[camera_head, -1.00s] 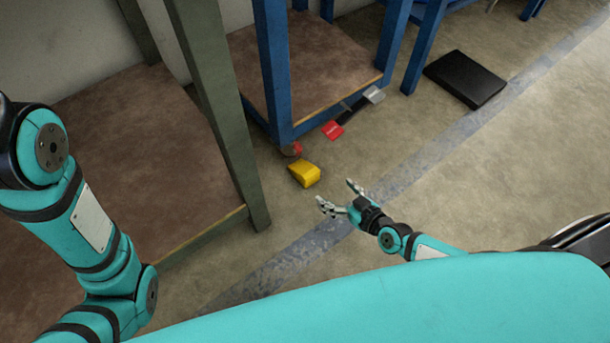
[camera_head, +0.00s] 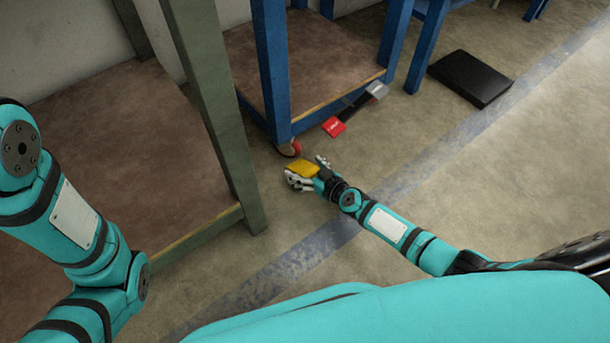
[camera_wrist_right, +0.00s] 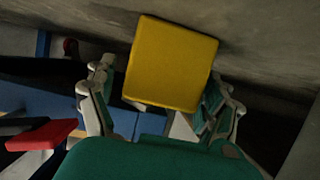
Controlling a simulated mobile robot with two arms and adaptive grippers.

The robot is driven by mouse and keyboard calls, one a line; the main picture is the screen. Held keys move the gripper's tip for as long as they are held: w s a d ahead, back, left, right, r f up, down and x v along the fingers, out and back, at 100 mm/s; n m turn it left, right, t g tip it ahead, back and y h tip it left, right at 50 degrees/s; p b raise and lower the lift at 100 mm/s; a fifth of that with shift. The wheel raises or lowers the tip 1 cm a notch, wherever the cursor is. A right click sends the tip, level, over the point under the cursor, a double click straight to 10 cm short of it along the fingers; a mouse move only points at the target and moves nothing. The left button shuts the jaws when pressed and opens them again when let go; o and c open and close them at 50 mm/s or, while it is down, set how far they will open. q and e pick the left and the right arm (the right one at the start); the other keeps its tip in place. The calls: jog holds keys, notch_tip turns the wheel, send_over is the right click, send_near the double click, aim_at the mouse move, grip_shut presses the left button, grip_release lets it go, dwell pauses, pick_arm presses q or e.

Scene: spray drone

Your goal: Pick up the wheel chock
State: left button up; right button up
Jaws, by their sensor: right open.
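The yellow wheel chock (camera_head: 302,165) lies on the concrete floor in front of the blue bench, in the middle of the head view. My right gripper (camera_head: 308,172) is open at the chock, with a finger on either side of it. In the right wrist view the chock (camera_wrist_right: 170,62) fills the space between the spread fingers of the right gripper (camera_wrist_right: 160,100). I cannot tell whether the fingers touch it. My left arm comes in at the left of the head view, but its gripper is outside the picture.
The blue bench (camera_head: 276,75) stands just behind the chock, with a red-and-grey object (camera_head: 335,126) on the floor beside it. A green bench leg (camera_head: 215,110) is close on the left. A black flat box (camera_head: 470,78) lies at upper right. Open floor (camera_head: 500,190) extends right.

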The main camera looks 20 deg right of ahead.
jog(key=shift+w+a+f, duration=0.1)
jog(key=shift+w+f, duration=0.05)
jog(key=shift+w, duration=0.15)
jog(key=shift+c, duration=0.4)
jog(key=c, duration=1.4)
jog(key=shift+r, duration=0.2)
jog(key=shift+c, duration=0.2)
